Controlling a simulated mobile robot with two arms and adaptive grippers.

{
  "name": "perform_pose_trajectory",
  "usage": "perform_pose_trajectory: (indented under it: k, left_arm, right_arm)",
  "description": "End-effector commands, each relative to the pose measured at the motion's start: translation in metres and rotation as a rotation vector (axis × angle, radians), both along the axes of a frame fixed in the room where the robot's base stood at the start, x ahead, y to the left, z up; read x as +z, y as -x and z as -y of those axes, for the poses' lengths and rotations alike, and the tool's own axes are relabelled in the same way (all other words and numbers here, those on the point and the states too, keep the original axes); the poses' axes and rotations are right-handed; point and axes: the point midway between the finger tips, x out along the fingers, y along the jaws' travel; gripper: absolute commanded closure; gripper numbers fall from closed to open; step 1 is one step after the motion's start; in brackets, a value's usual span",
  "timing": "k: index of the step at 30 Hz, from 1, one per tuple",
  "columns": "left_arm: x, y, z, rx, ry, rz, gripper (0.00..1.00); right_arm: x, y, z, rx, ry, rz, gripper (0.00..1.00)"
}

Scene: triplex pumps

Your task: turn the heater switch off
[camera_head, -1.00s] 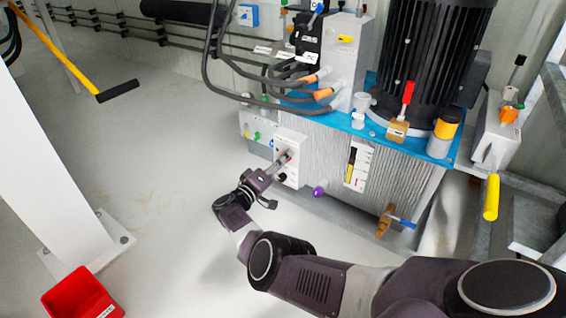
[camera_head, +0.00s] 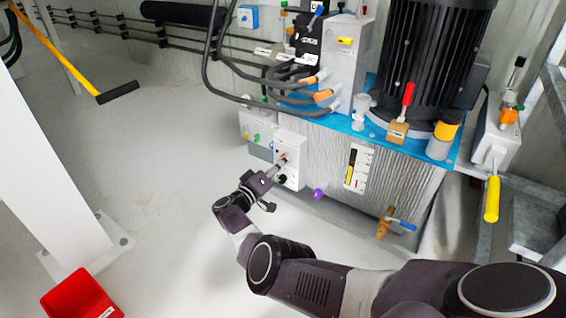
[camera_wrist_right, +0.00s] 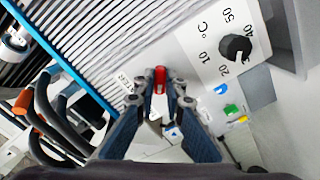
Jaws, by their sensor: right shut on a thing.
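The heater box (camera_head: 291,147) is a white panel on the front of the ribbed grey tank. Its red heater switch (camera_wrist_right: 160,75) shows in the right wrist view between my fingertips. My right gripper (camera_wrist_right: 160,92) is shut on this switch, one finger on each side. In the head view my right gripper (camera_head: 279,164) reaches the box from the lower left, and its tips cover most of the switch. A black dial (camera_wrist_right: 235,47) with a °C scale sits on the same panel. The exact angle of the switch is hard to tell. My left gripper is not in view.
Green and blue knobs (camera_wrist_right: 231,110) sit on a neighbouring panel. Black hoses (camera_head: 235,93) hang above the box. A purple knob (camera_head: 318,194) and a brown valve (camera_head: 385,222) stick out from the tank. The floor to the left is clear up to a red bin (camera_head: 80,297).

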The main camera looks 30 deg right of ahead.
Motion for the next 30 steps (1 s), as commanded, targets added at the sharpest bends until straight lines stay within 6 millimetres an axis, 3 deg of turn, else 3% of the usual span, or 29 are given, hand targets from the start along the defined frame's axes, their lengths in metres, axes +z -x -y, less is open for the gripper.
perform_pose_trajectory:
  k: [30]
  left_arm:
    - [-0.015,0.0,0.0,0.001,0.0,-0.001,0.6]
  right_arm:
    - [-0.002,0.0,-0.001,0.0,-0.321,0.772,1.0]
